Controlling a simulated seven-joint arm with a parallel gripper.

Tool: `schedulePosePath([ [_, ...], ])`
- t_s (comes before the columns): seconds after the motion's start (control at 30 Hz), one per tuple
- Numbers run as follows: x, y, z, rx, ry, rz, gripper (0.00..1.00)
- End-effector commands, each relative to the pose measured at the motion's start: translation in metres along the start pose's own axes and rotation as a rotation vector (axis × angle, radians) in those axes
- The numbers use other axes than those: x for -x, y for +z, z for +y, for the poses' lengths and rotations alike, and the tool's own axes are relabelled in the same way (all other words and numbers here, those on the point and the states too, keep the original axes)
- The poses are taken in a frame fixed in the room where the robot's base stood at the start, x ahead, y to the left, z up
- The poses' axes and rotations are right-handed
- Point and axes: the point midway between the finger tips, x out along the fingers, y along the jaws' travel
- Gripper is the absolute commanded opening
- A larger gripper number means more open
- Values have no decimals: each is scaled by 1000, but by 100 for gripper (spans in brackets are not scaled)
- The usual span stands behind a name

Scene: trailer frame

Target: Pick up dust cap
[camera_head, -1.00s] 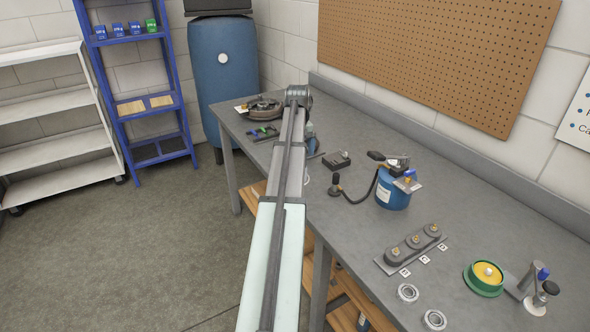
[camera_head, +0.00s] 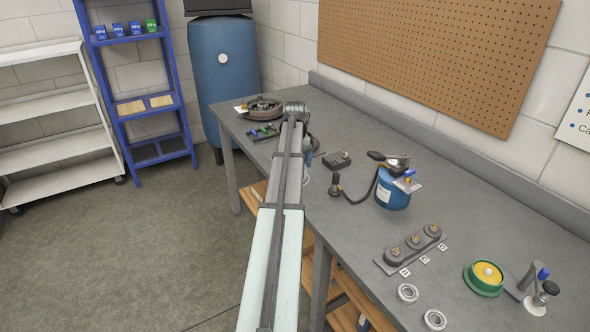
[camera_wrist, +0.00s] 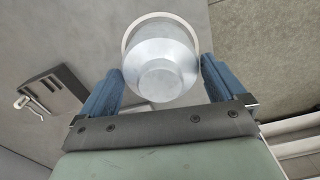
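A silver, stepped round cap, which looks like the dust cap (camera_wrist: 160,62), fills the upper middle of the wrist view with its pale rim on the far side. My gripper (camera_wrist: 162,66) has its two blue fingers apart, one on each side of the cap and very close to it. I cannot tell whether they touch it. In the head view my arm hides the cap, and only a small bluish part near my gripper (camera_head: 314,144) shows beside the arm's end, over the workbench.
The grey workbench (camera_head: 460,180) holds a small dark block (camera_head: 337,160), a blue canister (camera_head: 392,192) with a hose, a plate with several knobs (camera_head: 412,247), metal rings (camera_head: 408,293) and a green-yellow round part (camera_head: 484,278). A hub-like part (camera_head: 262,107) lies at the far end.

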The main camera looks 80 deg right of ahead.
Motion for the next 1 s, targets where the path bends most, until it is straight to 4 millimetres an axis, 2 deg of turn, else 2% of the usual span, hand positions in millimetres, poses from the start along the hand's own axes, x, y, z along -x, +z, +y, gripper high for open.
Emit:
schedulePosePath([
  [0.03,0,0,0,0,0,0,83],
  [0.23,0,0,0,0,0,0,65],
  [0.53,5,0,0,0,0,1,65],
  [0.67,20,-1,0,0,0,1,65],
  [1.0,76,-1,0,0,0,1,65],
])
